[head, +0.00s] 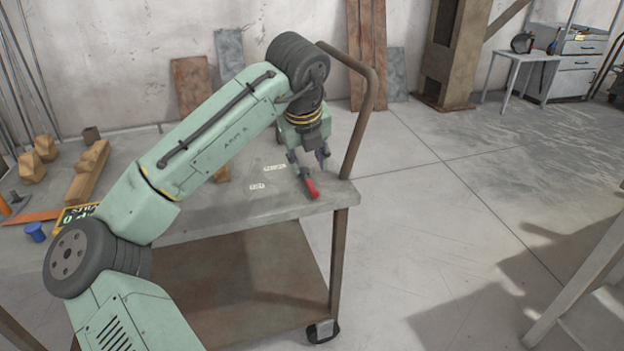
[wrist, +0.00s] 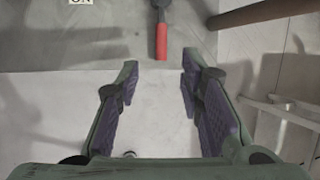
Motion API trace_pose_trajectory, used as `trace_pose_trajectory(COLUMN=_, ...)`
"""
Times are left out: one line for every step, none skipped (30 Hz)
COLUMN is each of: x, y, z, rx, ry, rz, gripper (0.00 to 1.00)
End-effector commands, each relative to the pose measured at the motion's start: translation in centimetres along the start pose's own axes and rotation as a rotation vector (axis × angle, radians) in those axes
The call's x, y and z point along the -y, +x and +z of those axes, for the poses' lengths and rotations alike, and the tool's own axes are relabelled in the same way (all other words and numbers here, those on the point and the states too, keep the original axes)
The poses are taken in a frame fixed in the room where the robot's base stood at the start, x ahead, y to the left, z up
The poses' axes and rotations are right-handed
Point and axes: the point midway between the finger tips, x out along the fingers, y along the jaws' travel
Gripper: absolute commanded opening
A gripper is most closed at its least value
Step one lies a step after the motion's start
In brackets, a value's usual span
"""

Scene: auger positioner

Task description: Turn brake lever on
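The brake lever (head: 311,188) has a red handle and lies at the near right corner of the cart top. In the wrist view the red handle (wrist: 162,42) points toward me, with a dark end at the top edge. Two small white labels lie left of the lever, one nearer (head: 258,186) and one farther (head: 274,167). The wrist view shows part of a label (wrist: 81,2) that appears to read "ON". My gripper (head: 311,168) is above the lever; its open fingers (wrist: 160,68) are empty, and the handle lies beyond the gap between their tips.
The grey cart (head: 225,222) has a brown upright handle rail (head: 361,125) just right of my gripper. Wooden blocks (head: 88,172) and a blue cylinder (head: 35,232) are at the left. The floor right of the cart is largely clear.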

Motion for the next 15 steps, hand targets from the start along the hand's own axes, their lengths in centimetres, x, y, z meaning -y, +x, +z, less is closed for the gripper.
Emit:
trace_pose_trajectory(x=0.0, y=0.8, z=0.0, rx=-0.001, ry=-0.001, rz=0.000, gripper=0.35)
trace_pose_trajectory(x=0.0, y=1.3, z=0.0, rx=-0.001, ry=-0.002, rz=-0.001, gripper=0.35)
trace_pose_trajectory(x=0.0, y=2.0, z=-0.1, rx=0.000, ry=-0.002, rz=-0.001, gripper=0.35)
trace_pose_trajectory(x=0.0, y=2.5, z=0.0, rx=0.000, ry=-0.002, rz=-0.001, gripper=0.35)
trace_pose_trajectory(x=0.0, y=3.2, z=0.0, rx=0.000, ry=-0.002, rz=-0.002, gripper=0.35)
trace_pose_trajectory(x=0.0, y=3.9, z=0.0, rx=0.000, ry=-0.002, rz=-0.002, gripper=0.35)
trace_pose_trajectory(x=0.1, y=4.5, z=0.0, rx=0.000, ry=-0.002, rz=-0.003, gripper=0.35)
trace_pose_trajectory(x=0.1, y=5.1, z=0.0, rx=0.001, ry=-0.003, rz=-0.002, gripper=0.35)
trace_pose_trajectory(x=0.1, y=5.8, z=0.0, rx=0.002, ry=-0.003, rz=-0.003, gripper=0.35)
trace_pose_trajectory(x=0.1, y=6.4, z=0.0, rx=0.002, ry=-0.003, rz=-0.003, gripper=0.35)
trace_pose_trajectory(x=0.1, y=6.9, z=0.0, rx=0.002, ry=-0.003, rz=-0.004, gripper=0.35)
trace_pose_trajectory(x=0.1, y=7.5, z=0.0, rx=0.002, ry=-0.003, rz=-0.004, gripper=0.35)
trace_pose_trajectory(x=0.1, y=7.9, z=0.0, rx=0.002, ry=-0.003, rz=-0.004, gripper=0.35)
trace_pose_trajectory(x=0.1, y=8.3, z=0.0, rx=0.002, ry=-0.004, rz=-0.005, gripper=0.35)
trace_pose_trajectory(x=0.1, y=8.7, z=0.1, rx=0.003, ry=-0.004, rz=-0.005, gripper=0.35)
